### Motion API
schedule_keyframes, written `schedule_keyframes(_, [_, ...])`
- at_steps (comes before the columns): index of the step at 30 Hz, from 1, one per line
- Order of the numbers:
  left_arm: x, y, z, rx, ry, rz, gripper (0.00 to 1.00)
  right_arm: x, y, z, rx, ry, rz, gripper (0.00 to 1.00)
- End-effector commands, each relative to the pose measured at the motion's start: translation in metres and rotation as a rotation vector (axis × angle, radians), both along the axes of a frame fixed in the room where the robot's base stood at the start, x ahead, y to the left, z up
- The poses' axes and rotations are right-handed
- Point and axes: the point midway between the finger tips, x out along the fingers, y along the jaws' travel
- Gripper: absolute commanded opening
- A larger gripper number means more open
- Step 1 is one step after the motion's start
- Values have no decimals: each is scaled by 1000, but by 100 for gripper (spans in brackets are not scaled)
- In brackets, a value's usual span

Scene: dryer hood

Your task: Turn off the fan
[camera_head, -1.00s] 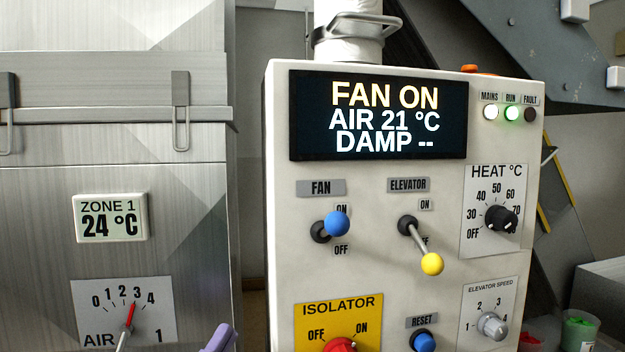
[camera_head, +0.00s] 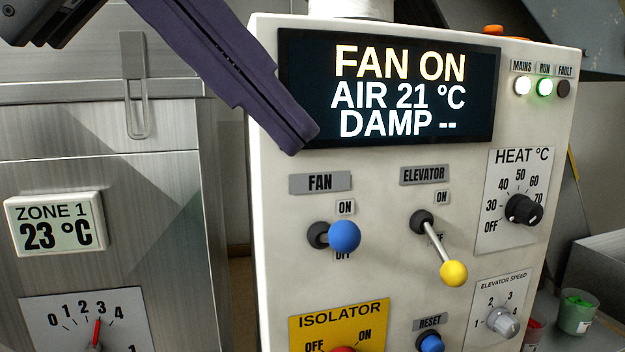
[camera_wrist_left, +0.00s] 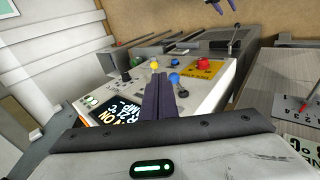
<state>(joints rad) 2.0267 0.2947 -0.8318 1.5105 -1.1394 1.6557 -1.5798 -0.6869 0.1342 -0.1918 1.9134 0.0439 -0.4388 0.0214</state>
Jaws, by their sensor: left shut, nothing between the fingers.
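The control panel (camera_head: 270,215) has a FAN lever with a blue ball (camera_head: 344,236), which also shows in the left wrist view (camera_wrist_left: 174,79). The lever sticks out toward me, its ball below the ON label and partly covering the OFF label. The display (camera_head: 390,95) reads FAN ON, AIR 21 °C. My left gripper (camera_head: 302,138) comes in from the upper left, with its purple fingers shut and empty. In the head view its tips overlap the display's lower left corner, above the FAN label. The fingers (camera_wrist_left: 158,98) look apart from the blue ball.
The ELEVATOR lever with a yellow ball (camera_head: 454,273) slants down, right of the FAN lever. Below are the yellow ISOLATOR plate (camera_head: 340,318) and a blue RESET button (camera_head: 431,342). Heat (camera_head: 523,209) and speed (camera_head: 503,322) knobs are at right. A metal cabinet stands left.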

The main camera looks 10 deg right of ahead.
Motion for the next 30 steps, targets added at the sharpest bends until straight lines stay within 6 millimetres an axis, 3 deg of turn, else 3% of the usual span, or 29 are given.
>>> schedule_keyframes(1, [-1, 9, 12, 48, -83, 14, 0, 0, 0, 2, -1, -1, -1, 47])
schedule_keyframes(6, [-1, 27, 28, 143, -221, 40, 0, 0, -1, 3, 0, -2, -2, 47])
schedule_keyframes(17, [-1, 30, 30, 157, -240, 44, 0, -1, -1, 1, -1, 1, -2, 47])
schedule_keyframes(23, [3, 23, 19, 159, -238, 43, 0, -1, -2, -1, -2, 3, -1, 47])
schedule_keyframes(30, [17, -2, -19, 159, -235, 41, 0, -1, -2, -4, -2, 4, -1, 47])
